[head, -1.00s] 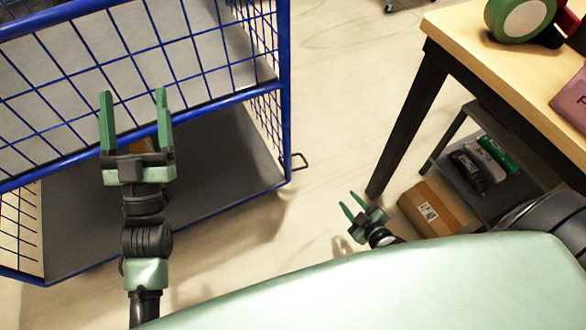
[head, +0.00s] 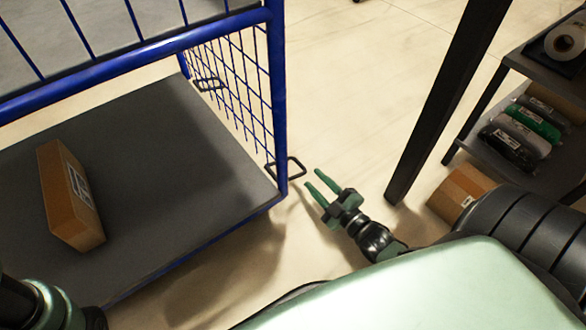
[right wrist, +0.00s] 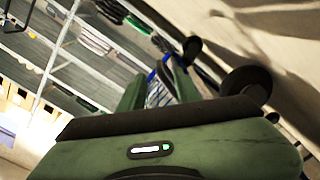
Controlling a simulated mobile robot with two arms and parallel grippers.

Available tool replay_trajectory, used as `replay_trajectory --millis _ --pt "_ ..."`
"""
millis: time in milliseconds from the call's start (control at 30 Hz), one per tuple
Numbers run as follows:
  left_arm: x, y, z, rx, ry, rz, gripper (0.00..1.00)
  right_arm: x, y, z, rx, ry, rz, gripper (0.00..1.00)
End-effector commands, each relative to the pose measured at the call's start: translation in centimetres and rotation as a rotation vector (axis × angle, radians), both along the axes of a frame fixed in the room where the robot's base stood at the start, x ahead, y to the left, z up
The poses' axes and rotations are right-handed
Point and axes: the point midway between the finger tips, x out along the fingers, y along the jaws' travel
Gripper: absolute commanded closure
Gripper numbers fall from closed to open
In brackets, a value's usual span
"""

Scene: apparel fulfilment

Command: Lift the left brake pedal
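Two dark wire-loop pedals stick out from the right side of the blue cart (head: 282,100). The nearer pedal (head: 300,163) is at the cart's near right corner; the farther pedal (head: 208,84) shows behind the side mesh. From that side, the nearer one appears to be the left pedal. My right gripper (head: 314,179) is open and empty, its fingertips just right of and below the nearer loop in the head view, with no clear contact. In the right wrist view its fingers (right wrist: 156,78) are spread, with blue mesh between them. My left gripper is out of view; only its arm shows at bottom left.
A cardboard box (head: 70,195) lies on the cart's grey deck (head: 170,150). A dark table leg (head: 440,110) stands right of my right gripper. Beyond it are another box (head: 462,193) and a shelf (head: 480,150) with packages. Floor between cart and leg is clear.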

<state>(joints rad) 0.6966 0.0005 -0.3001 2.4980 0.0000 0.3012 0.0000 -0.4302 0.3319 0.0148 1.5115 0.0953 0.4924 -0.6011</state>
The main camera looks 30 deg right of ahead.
Motion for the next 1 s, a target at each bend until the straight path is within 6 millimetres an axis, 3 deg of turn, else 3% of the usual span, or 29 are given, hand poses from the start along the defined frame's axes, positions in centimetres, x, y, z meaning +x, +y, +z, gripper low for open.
replay_trajectory --millis 500,900,1000 --pt "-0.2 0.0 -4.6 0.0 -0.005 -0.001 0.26 6.8 0.6 -0.3 -0.001 -0.005 0.001 0.67" --pt "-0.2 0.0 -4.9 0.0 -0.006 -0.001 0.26 7.8 0.7 0.1 0.0 -0.002 0.001 0.67" --pt "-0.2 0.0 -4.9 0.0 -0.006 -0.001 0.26 7.7 0.6 0.1 0.0 -0.002 0.001 0.93"
